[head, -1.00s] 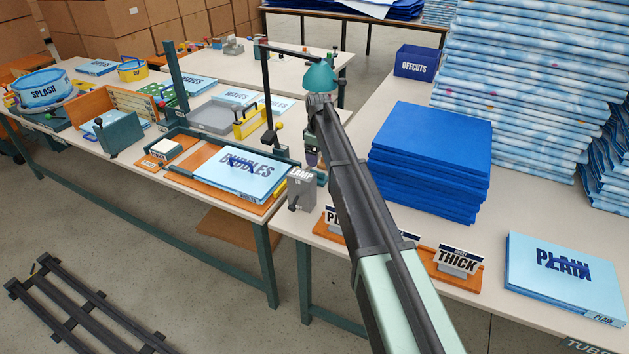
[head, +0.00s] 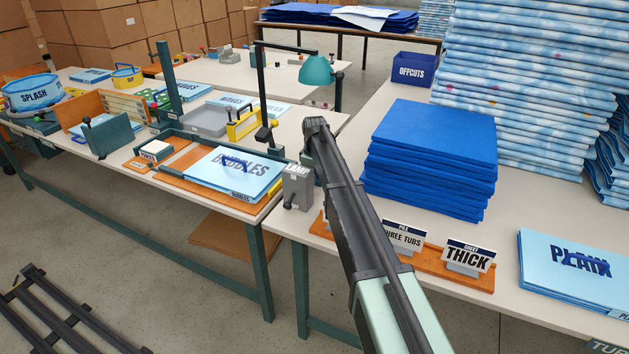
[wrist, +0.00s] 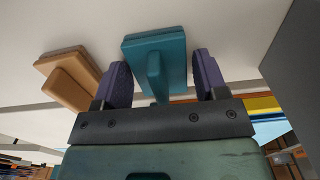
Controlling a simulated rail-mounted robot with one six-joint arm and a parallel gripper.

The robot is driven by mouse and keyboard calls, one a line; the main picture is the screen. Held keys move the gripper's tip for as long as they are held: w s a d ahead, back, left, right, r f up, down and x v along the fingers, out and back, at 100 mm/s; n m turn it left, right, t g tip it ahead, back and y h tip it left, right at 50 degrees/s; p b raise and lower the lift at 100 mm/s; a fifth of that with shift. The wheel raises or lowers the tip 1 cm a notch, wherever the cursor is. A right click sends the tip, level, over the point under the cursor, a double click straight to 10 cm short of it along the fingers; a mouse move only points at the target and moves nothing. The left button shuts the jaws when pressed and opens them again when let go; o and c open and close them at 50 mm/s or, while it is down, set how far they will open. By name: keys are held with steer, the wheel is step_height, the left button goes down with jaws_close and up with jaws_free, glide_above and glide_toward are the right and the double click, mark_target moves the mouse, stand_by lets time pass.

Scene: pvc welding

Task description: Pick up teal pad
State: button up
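The teal pad (wrist: 172,56) is in the wrist view, a flat block with an upright handle (wrist: 155,76) in its middle. My gripper (wrist: 160,66) is open, with one dark purple finger on each side of the handle. Gaps show between the handle and both fingers, so it is not gripped. A tan pad (wrist: 70,78) of similar shape lies just left of the left finger. In the head view my arm hides the gripper, and I cannot make out the teal pad there.
A teal lamp (head: 317,70) stands on the bench behind my arm. A grey lamp box (head: 297,188) is left of the arm. A tall blue stack (head: 430,160) is to the right. Sign cards, including THICK (head: 469,258), stand on an orange strip in front.

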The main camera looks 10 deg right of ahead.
steer(key=c, duration=0.6)
steer(key=shift+r, duration=0.15)
step_height(320, 180, up, 20)
steer(key=p, duration=2)
steer(key=shift+o, duration=1)
steer(key=shift+c, duration=0.8)
